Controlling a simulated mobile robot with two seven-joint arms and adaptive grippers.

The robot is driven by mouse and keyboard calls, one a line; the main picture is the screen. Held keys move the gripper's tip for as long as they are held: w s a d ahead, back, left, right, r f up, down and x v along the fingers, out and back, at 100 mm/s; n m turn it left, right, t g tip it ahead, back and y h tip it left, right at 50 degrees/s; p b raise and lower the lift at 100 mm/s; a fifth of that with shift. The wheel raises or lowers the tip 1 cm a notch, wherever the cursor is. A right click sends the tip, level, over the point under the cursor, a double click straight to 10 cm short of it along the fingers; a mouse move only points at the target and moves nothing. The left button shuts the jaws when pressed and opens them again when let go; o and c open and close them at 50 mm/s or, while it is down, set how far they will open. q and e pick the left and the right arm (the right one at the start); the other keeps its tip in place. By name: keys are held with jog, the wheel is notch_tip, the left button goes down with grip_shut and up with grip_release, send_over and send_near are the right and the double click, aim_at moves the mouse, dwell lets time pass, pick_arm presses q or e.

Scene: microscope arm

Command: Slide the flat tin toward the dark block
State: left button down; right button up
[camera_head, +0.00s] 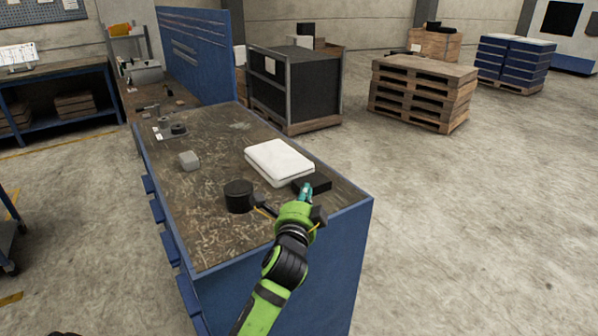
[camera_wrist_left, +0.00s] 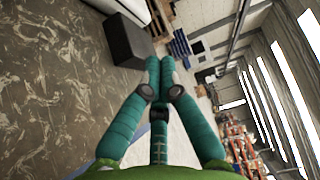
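The dark block (camera_head: 318,182) lies near the right edge of the bench top, and shows beyond my fingertips in the wrist view (camera_wrist_left: 127,42). A squat black round item (camera_head: 238,195) sits left of my gripper; it may be the flat tin, though I cannot be sure. My left gripper (camera_head: 307,190) has teal fingers by the block's near side, partly covering it. In the wrist view the gripper (camera_wrist_left: 160,62) has its two long fingers meeting at the tips, with nothing visible between them. Whether they touch the block is unclear. My right gripper is out of view.
A white folded item (camera_head: 278,160) lies directly behind the dark block. A grey block (camera_head: 189,160) and a grey plate with a round piece (camera_head: 172,131) lie farther left on the scratched bench top (camera_head: 200,220). The front left of the bench top is clear.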

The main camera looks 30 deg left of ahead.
aim_at(299, 183)
pick_arm(q)
jog(key=x, duration=0.4)
jog(key=shift+w+a+f+p, duration=0.2)
jog(key=shift+f+p, duration=0.1)
jog(key=shift+p, duration=0.05)
jog(key=a, duration=0.1)
jog(key=w+a+p, duration=0.1)
jog(key=a, duration=0.1)
jog(key=shift+w, duration=0.3)
jog(key=shift+a+p, duration=0.25)
jog(key=shift+p, duration=0.05)
jog(key=shift+w+a, duration=0.1)
jog(key=shift+a, duration=0.1)
jog(key=shift+w+f, duration=0.15)
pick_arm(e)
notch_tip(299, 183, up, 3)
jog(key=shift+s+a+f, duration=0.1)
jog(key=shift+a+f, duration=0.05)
